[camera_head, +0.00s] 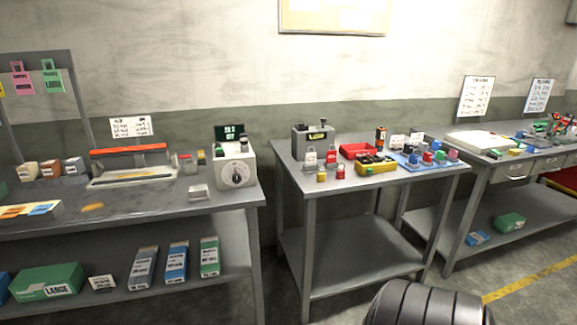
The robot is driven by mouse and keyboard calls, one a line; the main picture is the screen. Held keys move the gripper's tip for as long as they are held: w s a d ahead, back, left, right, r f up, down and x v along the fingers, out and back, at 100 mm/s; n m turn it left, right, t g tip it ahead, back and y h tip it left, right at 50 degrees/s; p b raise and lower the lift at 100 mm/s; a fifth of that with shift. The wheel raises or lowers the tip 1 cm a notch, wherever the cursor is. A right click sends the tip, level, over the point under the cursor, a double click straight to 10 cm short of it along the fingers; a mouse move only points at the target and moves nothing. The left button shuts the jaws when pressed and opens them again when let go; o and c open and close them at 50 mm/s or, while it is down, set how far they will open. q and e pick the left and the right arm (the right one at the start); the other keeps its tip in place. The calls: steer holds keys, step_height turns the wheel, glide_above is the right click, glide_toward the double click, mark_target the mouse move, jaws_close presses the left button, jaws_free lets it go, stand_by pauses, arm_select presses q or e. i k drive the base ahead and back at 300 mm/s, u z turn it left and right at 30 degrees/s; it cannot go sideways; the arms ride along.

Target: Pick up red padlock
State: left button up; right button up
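A small red padlock-like item (340,172) stands near the front edge of the middle table, beside a small yellow one (321,177). More small coloured items, some red (427,157), sit on a blue mat (408,163) at the right of the same table. They are too small for me to tell for certain which are padlocks. Neither of my grippers shows in this view.
The middle table (293,182) also holds a red tray (352,150), a yellow holder (376,169) and a grey box (313,140). A left bench (150,206) carries a white dial device (236,166). A right bench (505,174) stands beyond a gap.

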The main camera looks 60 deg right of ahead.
mark_target(340, 174)
steer(key=z, duration=0.2)
steer(key=i, duration=1.15)
steer(key=z, duration=0.5)
